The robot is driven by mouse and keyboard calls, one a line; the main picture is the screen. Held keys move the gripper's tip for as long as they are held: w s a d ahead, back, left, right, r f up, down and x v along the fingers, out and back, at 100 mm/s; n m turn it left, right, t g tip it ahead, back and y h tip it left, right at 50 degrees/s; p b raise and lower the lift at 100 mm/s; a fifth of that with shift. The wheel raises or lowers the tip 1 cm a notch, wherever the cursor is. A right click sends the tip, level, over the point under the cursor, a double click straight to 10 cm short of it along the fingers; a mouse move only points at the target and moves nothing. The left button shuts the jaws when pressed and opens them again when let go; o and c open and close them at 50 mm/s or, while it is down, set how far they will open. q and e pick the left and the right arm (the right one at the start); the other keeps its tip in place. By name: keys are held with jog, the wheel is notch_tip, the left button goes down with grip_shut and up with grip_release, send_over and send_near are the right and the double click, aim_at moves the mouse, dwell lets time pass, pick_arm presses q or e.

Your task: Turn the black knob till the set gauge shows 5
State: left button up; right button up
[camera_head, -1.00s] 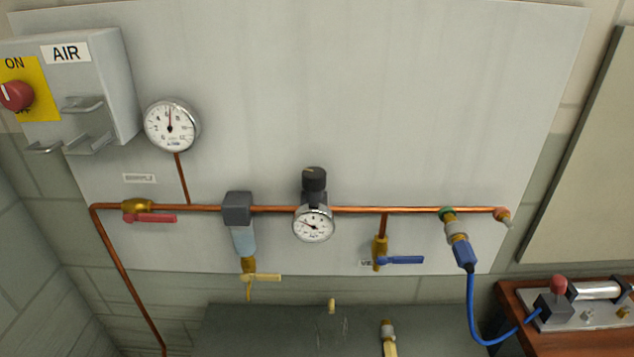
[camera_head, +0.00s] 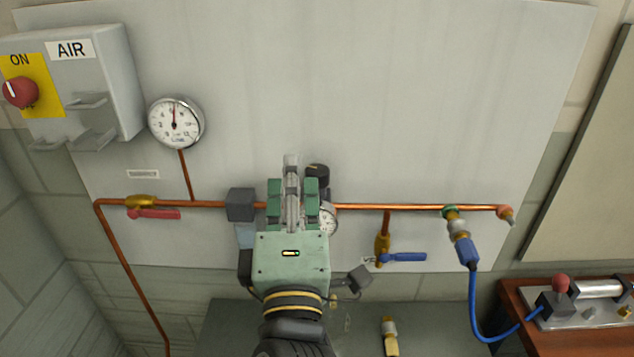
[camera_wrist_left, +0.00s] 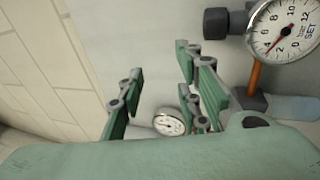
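The black knob (camera_head: 317,175) sits on top of the regulator on the copper pipe; it also shows in the left wrist view (camera_wrist_left: 215,22). The set gauge (camera_head: 329,219) below it is partly hidden by my left gripper. In the left wrist view the set gauge (camera_wrist_left: 285,28), marked "bar SET", has its red needle near the 2. My left gripper (camera_head: 292,185) is in front of the panel, just left of the knob. In the left wrist view its fingers (camera_wrist_left: 158,62) are apart with nothing between them, and the knob lies beyond the right finger. My right gripper is not in view.
The supply gauge (camera_head: 175,122) and the AIR switch box (camera_head: 115,75) are at the left. The filter block (camera_head: 241,204) is close left of my gripper. A blue-handled valve (camera_head: 402,257) and a blue hose (camera_head: 473,300) are at the right.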

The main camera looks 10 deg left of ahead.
aim_at(317, 176)
pick_arm(q)
jog(key=w+d+f+g+h, duration=0.2)
jog(key=d+f+g, duration=0.1)
jog(key=f, duration=0.2)
jog(key=shift+m, duration=0.4)
jog(key=x, duration=0.2)
jog(key=p+x, duration=0.1)
jog(key=x, duration=0.4)
jog(key=shift+f+p, duration=0.25)
jog(key=shift+p, duration=0.15)
jog(key=shift+c, duration=0.5)
